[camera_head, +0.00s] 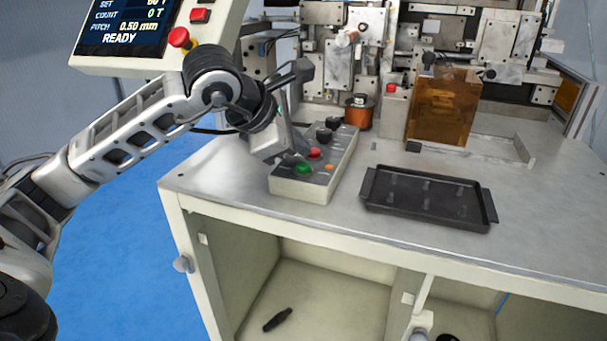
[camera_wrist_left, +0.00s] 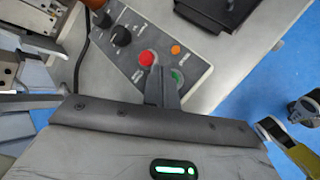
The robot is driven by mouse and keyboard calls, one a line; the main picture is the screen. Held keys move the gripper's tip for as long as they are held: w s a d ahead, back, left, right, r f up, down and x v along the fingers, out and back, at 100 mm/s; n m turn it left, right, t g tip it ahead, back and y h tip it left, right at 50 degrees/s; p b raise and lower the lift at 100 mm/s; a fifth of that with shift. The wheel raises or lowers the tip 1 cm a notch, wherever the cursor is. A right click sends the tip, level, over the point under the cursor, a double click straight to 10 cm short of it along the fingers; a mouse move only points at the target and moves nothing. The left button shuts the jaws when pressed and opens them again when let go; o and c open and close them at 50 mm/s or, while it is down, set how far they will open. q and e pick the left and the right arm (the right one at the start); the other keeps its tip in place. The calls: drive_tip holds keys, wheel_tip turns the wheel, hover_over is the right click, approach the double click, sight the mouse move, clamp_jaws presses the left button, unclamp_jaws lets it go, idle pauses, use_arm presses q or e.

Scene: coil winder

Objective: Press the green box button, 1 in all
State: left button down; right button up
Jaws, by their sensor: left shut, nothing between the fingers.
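The control box (camera_head: 304,189) is a pale box with a grey sloped top on the front left of the bench. The green button (camera_head: 303,168) sits at its near end. It also shows in the wrist view (camera_wrist_left: 177,76), partly covered by my fingers. A red button (camera_head: 315,153) lies just behind it, with an orange lamp (camera_head: 329,167) to the right and black knobs further back. My left gripper (camera_head: 290,156) is shut and empty, pointing down over the box close to the green button. I cannot tell whether the fingertips touch it. My right gripper is out of view.
A black tray (camera_head: 376,203) with short pegs lies right of the box. A copper wire spool (camera_head: 359,113) and an amber cover (camera_head: 443,112) stand behind. A display panel (camera_head: 130,30) with a red knob hangs at upper left, near my left arm.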

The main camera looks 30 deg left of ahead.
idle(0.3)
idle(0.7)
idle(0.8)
use_arm(q)
drive_tip(key=shift+f, duration=0.15)
drive_tip(key=shift+f+b, duration=0.35)
drive_tip(key=shift+b, duration=0.2)
